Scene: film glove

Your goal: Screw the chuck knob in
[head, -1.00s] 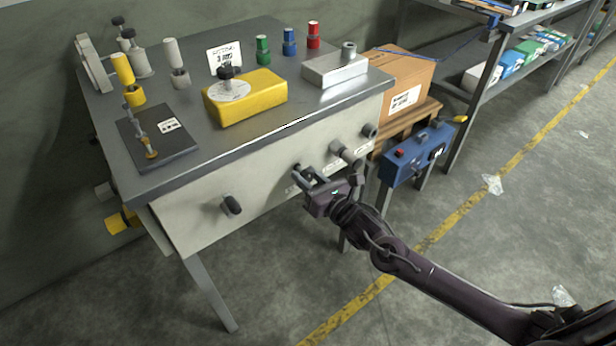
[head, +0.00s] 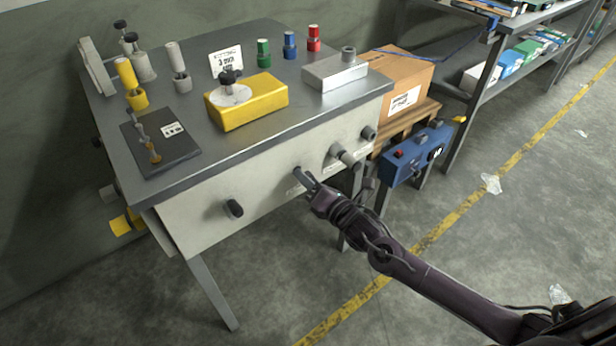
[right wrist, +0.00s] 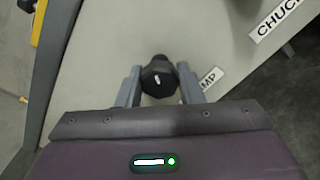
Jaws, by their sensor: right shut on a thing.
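My right gripper (head: 304,179) is at the grey front panel (head: 265,196) of the bench. In the right wrist view its two grey fingers (right wrist: 159,82) are shut on a black knob (right wrist: 158,76), one on each side. The knob has a small white mark on its face. A label ending in "MP" (right wrist: 210,80) lies beside it, partly hidden by a finger. A label reading "CHUCK" (right wrist: 281,17) is on the panel farther right; its knob is not in this view. In the head view another knob (head: 344,155) sits to the right of my gripper. My left gripper is not in view.
Another black knob (head: 233,208) is at the panel's left, and one (head: 368,132) at its right end. A yellow block (head: 256,103) and several coloured cylinders stand on the bench top. A blue box (head: 418,154) stands right of the bench.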

